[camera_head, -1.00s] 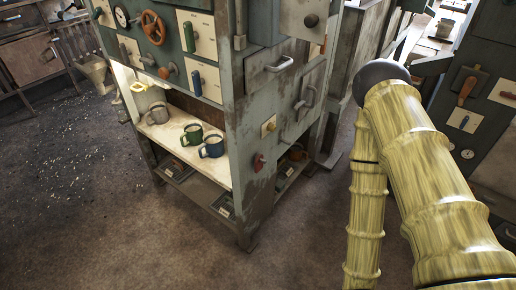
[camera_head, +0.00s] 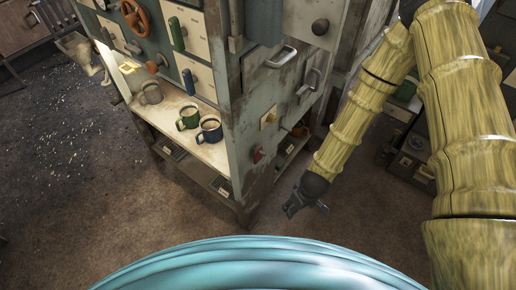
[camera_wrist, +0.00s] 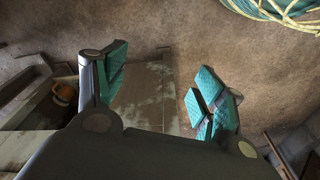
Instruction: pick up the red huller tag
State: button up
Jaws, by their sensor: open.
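A small red piece (camera_head: 258,154) hangs on the side panel of the tall grey cabinet, low down; it may be the red huller tag, but no lettering can be read. My gripper (camera_head: 304,203) is below and to the right of it, apart from the cabinet, over the brown floor. In the wrist view my gripper (camera_wrist: 160,88) is open, its teal pads well apart and nothing between them. A weathered grey-white cabinet surface shows beyond the gap. I cannot make out the red piece in the wrist view.
The cabinet (camera_head: 238,120) fills the middle. Its shelf (camera_head: 207,150) holds a green mug (camera_head: 188,118), a blue mug (camera_head: 209,130) and a grey mug (camera_head: 150,92). A handle (camera_head: 281,57) juts from its side. Dark boxes (camera_head: 408,160) stand at the right. The front floor is open.

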jog(key=w+a+r+n+t+y+p, duration=0.1)
jog(key=w+a+r+n+p, duration=0.15)
jog(key=w+a+r, duration=0.4)
jog(key=w+a+r+n+y+p, duration=0.2)
jog(key=w+a+r+p, duration=0.1)
jog(key=w+r, duration=0.7)
jog(key=b, duration=0.4)
send_near(259, 151)
notch_tip(259, 151, down, 2)
jog(key=shift+n+t, duration=0.25)
jog(key=shift+t, duration=0.05)
jog(key=shift+a+b+x, duration=0.15)
jog(key=shift+b+x, duration=0.95)
jog(key=shift+x, duration=0.45)
jog(key=shift+a+b+x, duration=0.15)
jog(key=shift+b+x, duration=0.9)
jog(key=shift+x, duration=0.55)
jog(key=shift+r, duration=0.15)
jog(key=c, duration=0.9)
